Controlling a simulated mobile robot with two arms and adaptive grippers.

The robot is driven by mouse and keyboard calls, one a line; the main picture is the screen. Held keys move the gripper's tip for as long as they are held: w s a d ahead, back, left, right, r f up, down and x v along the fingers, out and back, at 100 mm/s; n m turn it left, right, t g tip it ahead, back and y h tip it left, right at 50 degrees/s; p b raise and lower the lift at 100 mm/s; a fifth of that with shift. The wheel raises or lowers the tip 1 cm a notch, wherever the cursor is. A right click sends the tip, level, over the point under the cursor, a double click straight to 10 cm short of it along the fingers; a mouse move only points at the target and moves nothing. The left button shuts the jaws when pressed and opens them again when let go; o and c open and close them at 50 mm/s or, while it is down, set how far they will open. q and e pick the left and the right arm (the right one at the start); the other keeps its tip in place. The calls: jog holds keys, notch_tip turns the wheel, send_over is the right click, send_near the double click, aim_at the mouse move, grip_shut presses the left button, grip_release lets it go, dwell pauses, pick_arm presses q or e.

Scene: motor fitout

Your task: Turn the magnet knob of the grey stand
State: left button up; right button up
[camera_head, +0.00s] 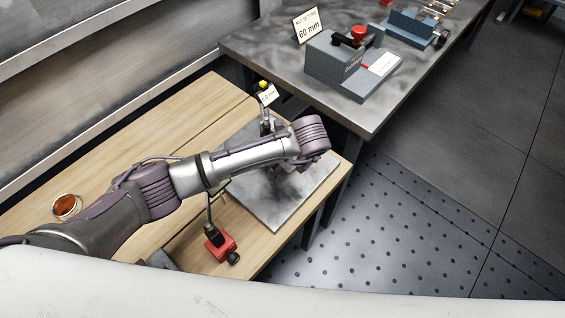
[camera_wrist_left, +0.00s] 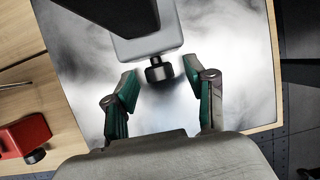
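The grey stand (camera_wrist_left: 148,46) shows in the left wrist view as a light grey block on a mottled grey plate. Its black magnet knob (camera_wrist_left: 158,71) sticks out toward my gripper. My left gripper (camera_wrist_left: 160,76) is open, its green-padded fingertips on either side of the knob, with gaps visible on both sides. Whether the knob lies at fingertip depth I cannot tell. A large dark part covers the top of the block. In the head view my left arm hides most of the stand and the gripper. My right gripper is not in view.
A red stand (camera_head: 217,244) with a black knob stands on the wooden bench (camera_head: 200,112), left of the grey plate (camera_head: 278,208). A metal table (camera_head: 270,62) at the back holds a grey fixture (camera_head: 338,66).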

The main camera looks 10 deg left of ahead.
pick_arm(q)
grip_shut()
jog(key=shift+w+f+b, duration=0.1)
jog(key=shift+b, duration=0.3)
jog(key=g+y+b, duration=0.1)
jog(key=g+b, duration=0.1)
jog(key=b, duration=0.1)
jog(key=shift+w+d+f+m+g+y, duration=0.2)
jog(key=shift+m+g+y, duration=0.1)
jog(key=shift+y, duration=0.1)
jog(key=shift+r+g+y+b, duration=0.2)
jog(key=shift+g+y+b, duration=0.1)
jog(key=shift+b, duration=0.15)
jog(key=shift+r, duration=0.1)
